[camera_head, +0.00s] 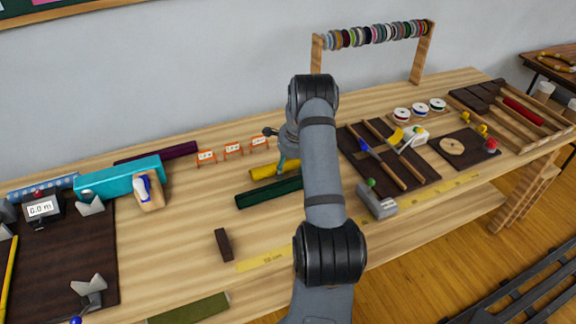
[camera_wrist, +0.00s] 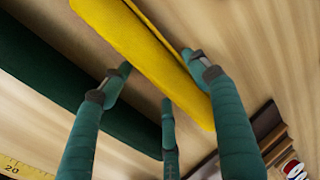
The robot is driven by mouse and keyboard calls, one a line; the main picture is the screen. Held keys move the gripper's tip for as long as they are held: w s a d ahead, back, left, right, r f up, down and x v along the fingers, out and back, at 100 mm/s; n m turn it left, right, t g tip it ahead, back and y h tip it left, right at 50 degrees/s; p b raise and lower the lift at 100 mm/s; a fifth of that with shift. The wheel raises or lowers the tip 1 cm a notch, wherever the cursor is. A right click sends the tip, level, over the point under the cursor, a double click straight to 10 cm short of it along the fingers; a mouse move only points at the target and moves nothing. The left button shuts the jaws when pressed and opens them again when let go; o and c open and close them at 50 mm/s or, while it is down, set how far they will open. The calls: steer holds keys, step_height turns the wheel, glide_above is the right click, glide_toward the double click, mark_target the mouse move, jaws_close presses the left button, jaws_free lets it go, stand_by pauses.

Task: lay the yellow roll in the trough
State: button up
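The yellow roll (camera_head: 264,173) lies on the wooden table, behind a dark green roll (camera_head: 255,196). It also crosses the upper middle of the wrist view (camera_wrist: 140,50). My gripper (camera_head: 281,163) is low over the yellow roll, partly hidden by my arm in the head view. In the wrist view its fingers (camera_wrist: 157,75) are spread, with tips on both sides of the yellow roll; contact is unclear. At the far right a wooden rack has long troughs (camera_head: 508,128) between rails, and a red roll (camera_head: 522,111) lies in one.
Small orange-framed signs (camera_head: 233,149) stand behind the yellow roll. A dark board with brushes (camera_head: 385,150) lies to the right, and white spools (camera_head: 420,110) stand behind it. A teal box (camera_head: 118,178) is at left.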

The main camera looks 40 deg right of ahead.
steer(key=o, duration=0.4)
steer(key=shift+c, duration=0.2)
steer(key=shift+r, duration=0.1)
steer(key=shift+r, duration=0.15)
steer(key=shift+o, duration=0.3)
steer(key=b+v, duration=0.1)
steer(key=v, duration=1.1)
